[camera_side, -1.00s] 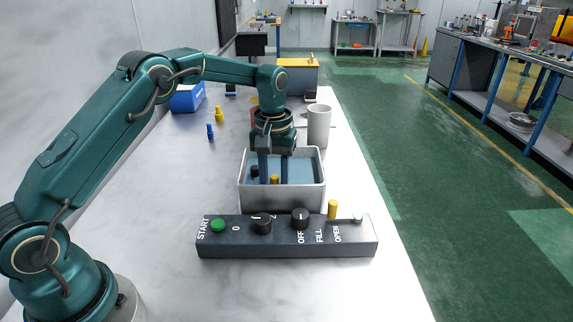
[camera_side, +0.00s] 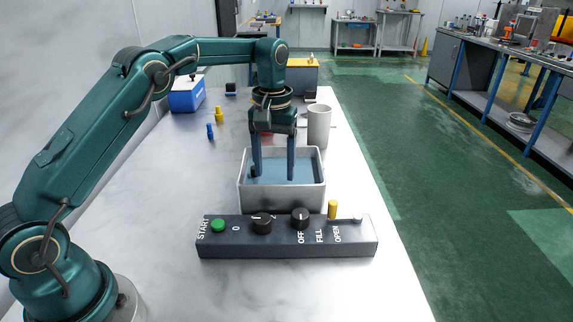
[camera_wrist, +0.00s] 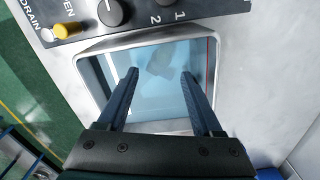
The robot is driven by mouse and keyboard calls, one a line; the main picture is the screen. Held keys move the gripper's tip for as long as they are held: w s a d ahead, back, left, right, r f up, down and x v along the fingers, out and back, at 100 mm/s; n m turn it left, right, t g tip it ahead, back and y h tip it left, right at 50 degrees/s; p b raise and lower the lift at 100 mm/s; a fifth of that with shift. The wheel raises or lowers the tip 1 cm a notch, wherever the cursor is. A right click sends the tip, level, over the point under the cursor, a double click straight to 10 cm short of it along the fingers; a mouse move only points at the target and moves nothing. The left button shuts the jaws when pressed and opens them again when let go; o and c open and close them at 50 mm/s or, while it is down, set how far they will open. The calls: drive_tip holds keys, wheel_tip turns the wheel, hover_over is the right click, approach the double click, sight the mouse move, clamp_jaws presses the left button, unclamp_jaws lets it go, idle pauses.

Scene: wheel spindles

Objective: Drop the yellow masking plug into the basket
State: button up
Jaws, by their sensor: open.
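My gripper (camera_side: 273,172) is open and empty over a pale basin (camera_side: 282,201) holding blue liquid. Its two blue fingers point down inside the rim; in the wrist view they (camera_wrist: 160,74) are spread over the liquid. No yellow plug shows between them. A faint greyish shape (camera_wrist: 160,62) lies under the surface in the wrist view, too blurred to identify. A yellow plug-like piece (camera_side: 219,114) stands on the table at the back left. No separate basket can be made out clearly.
A dark control panel (camera_side: 287,241) with knobs, a green button and a yellow peg (camera_side: 332,209) stands in front of the basin. A grey cylinder (camera_side: 319,126) stands behind it. A small blue piece (camera_side: 210,131) and a blue box (camera_side: 187,96) are back left.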

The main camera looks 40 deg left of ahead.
drive_tip(key=s+d+r+m+t, duration=0.3)
drive_tip(key=s+r, duration=0.7)
drive_tip(key=r, duration=0.1)
drive_tip(key=s+d+f+m+t, duration=0.1)
drive_tip(key=s+f+m+t, duration=0.1)
drive_tip(key=s, duration=1)
wheel_tip(320, 180, down, 2)
drive_tip(key=shift+s+d+f+m+t, duration=0.15)
drive_tip(key=shift+d+m+t, duration=0.15)
drive_tip(key=shift+m, duration=0.3)
drive_tip(key=shift+a, duration=0.1)
